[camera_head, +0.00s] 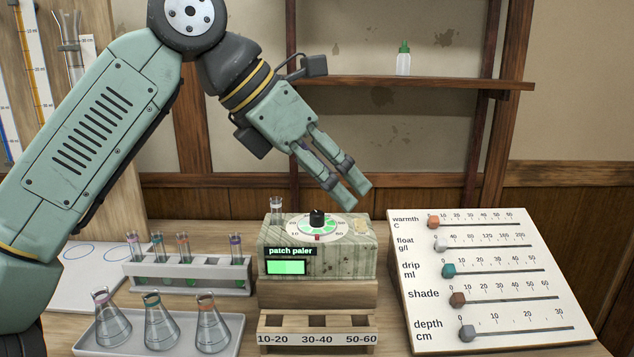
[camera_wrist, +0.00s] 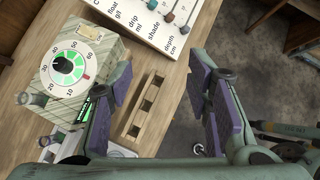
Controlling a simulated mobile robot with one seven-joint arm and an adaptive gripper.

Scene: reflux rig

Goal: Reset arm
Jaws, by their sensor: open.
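My gripper (camera_head: 352,196) is open and empty, held in the air above and to the right of the patch paler (camera_head: 345,257), a box with a green screen and a dial with a black knob (camera_head: 317,217). In the wrist view my two purple-padded fingers (camera_wrist: 165,110) stand wide apart. The dial (camera_wrist: 64,66) shows at the left there, and the wooden slotted rack (camera_wrist: 146,106) shows between the fingers. My arm comes in from the left in the head view.
A slider board (camera_head: 490,280) leans at the right. A test tube rack (camera_head: 190,275) and a tray (camera_head: 98,348) with three flasks stand at the left. A labelled slotted rack (camera_head: 317,340) sits in front of the device. A shelf (camera_head: 440,84) holds a green-capped bottle (camera_head: 403,60).

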